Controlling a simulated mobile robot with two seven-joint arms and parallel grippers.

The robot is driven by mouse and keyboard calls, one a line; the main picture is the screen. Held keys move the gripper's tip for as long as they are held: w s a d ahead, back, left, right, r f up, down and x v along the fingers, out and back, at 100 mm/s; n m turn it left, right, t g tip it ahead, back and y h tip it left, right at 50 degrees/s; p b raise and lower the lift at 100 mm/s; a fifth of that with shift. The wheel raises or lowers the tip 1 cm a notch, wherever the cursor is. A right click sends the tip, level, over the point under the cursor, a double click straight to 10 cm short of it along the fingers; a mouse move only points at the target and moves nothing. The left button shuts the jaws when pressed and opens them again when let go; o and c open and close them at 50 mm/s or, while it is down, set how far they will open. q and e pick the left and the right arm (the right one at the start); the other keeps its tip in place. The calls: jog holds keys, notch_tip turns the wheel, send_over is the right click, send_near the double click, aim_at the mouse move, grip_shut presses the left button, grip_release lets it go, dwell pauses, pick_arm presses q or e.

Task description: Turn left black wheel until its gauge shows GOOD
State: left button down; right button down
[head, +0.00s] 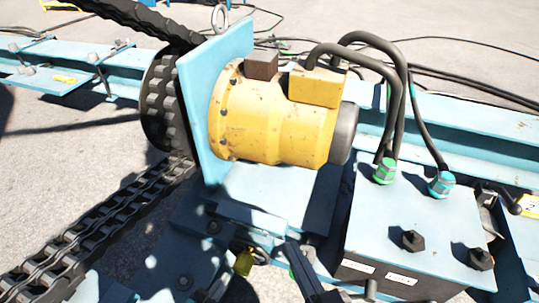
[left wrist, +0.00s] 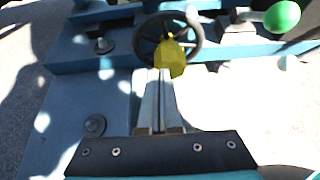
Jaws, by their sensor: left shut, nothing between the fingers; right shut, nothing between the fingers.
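A black spoked wheel (left wrist: 166,38) shows at the top of the left wrist view. A small yellow piece (left wrist: 170,57) stands in front of its lower part, and I cannot tell what it is. In the head view the wheel (head: 259,256) is mostly hidden behind the yellow piece (head: 243,263). My left gripper (left wrist: 162,74) is shut and empty, its fingertips just below the yellow piece; contact is unclear. It also shows in the head view (head: 232,262). My right gripper (head: 291,244) is shut and empty, to the right of the wheel. No gauge reading is legible.
A yellow motor (head: 268,122) stands on the blue frame, with a chain (head: 120,210) at its left. A blue box (head: 385,220) with hoses is at the right. A green knob (left wrist: 283,17) stands right of the wheel. Bolts (left wrist: 95,125) stick up from the plate.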

aim_at(248, 263)
pick_arm(q)
jog(key=shift+w+d, duration=0.2)
jog(key=shift+w, duration=0.45)
jog(key=shift+w+d, duration=0.25)
jog(key=shift+w, duration=0.35)
jog(key=shift+w+d, duration=0.2)
jog(key=shift+w, duration=0.45)
jog(key=shift+d+f, duration=0.1)
jog(key=shift+f, duration=0.2)
jog(key=shift+s+d+r, duration=0.1)
jog(key=shift+s+d, duration=0.05)
jog(key=shift+d, duration=0.2)
jog(key=shift+s+d, duration=0.1)
jog(key=shift+d, duration=0.15)
jog(key=shift+s+d, duration=0.3)
jog(key=shift+d, duration=0.4)
